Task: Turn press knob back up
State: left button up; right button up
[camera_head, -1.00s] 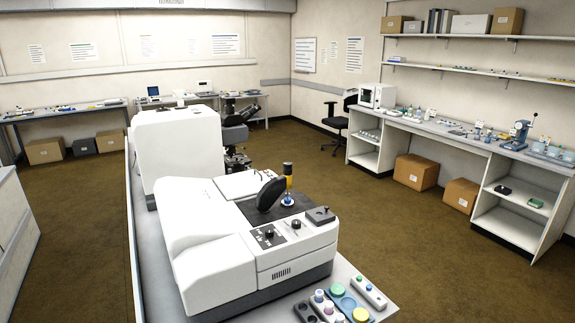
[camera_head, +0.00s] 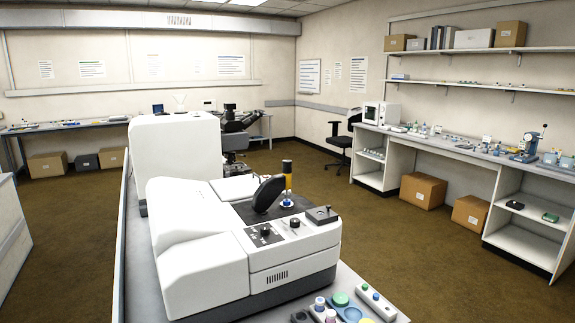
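A white infrared instrument (camera_head: 205,265) stands on the near bench. On its dark stage (camera_head: 258,215) stands an upright post with a black knob (camera_head: 287,166) on top, a yellow section (camera_head: 288,183) below it and a blue-and-white base (camera_head: 287,199). I take this for the press knob; its turn position cannot be told at this size. A tilted black paddle-shaped part (camera_head: 268,194) is just left of it. Neither of my grippers is in view.
A tray of coloured-lid jars (camera_head: 341,298) and a button strip (camera_head: 377,302) lie at the bench's front right. A taller white unit (camera_head: 175,150) stands behind. Open brown floor (camera_head: 390,245) lies to the right, before a wall bench with a blue press (camera_head: 527,146).

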aim_at(286, 164)
jog(key=i+l, duration=0.2)
jog(key=l, duration=0.15)
jog(key=i+l+u, duration=0.1)
jog(key=i+l, duration=0.15)
jog(key=i+l+u, duration=0.1)
jog(key=l, duration=0.3)
jog(key=i+l, duration=0.3)
jog(key=i+l+u, duration=0.1)
jog(key=l, duration=0.35)
jog(key=i+l, duration=0.3)
jog(key=i+l+u, duration=0.15)
jog(key=l, duration=0.3)
